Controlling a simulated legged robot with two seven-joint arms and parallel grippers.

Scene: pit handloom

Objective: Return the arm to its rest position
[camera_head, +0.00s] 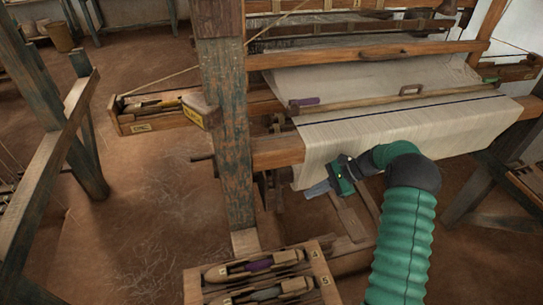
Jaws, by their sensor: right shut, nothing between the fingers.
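My right arm (403,235), green and ribbed with a dark joint, comes in from the bottom right. Its gripper (318,189) is shut and empty, and points left just in front of the cream cloth (415,122) that hangs over the loom's front beam. I cannot tell whether it touches the cloth. My left gripper is not in view.
A worn wooden loom post (228,130) stands left of the gripper. A rack (318,256) with shuttles, one holding purple yarn, lies below. Wooden treadles (349,218) show under the cloth. A side box (150,122) juts out left.

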